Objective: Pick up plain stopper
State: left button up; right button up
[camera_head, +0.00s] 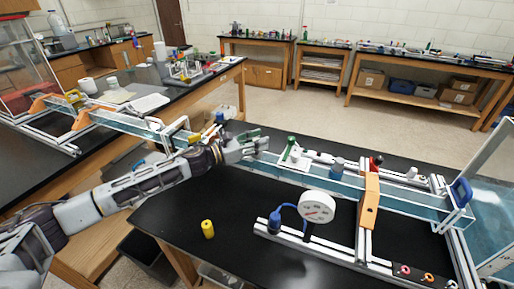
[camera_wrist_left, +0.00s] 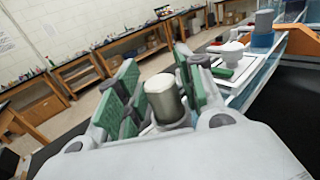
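My left gripper (camera_head: 256,143) reaches in from the left, above the far edge of the near black bench. My right gripper is not in view.
A white-and-green piece (camera_head: 293,153) and a blue grey-topped piece (camera_head: 337,164) stand right of the gripper by a clear channel (camera_head: 398,203). A round gauge (camera_head: 317,207) stands in front. A yellow cylinder (camera_head: 208,229) is at the near left. Bare bench lies between.

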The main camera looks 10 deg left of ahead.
pick_arm(q)
jog(key=c, duration=0.6)
jog(key=shift+o, duration=0.2)
jog(key=shift+r+p, duration=0.6)
jog(key=shift+r, duration=4.4)
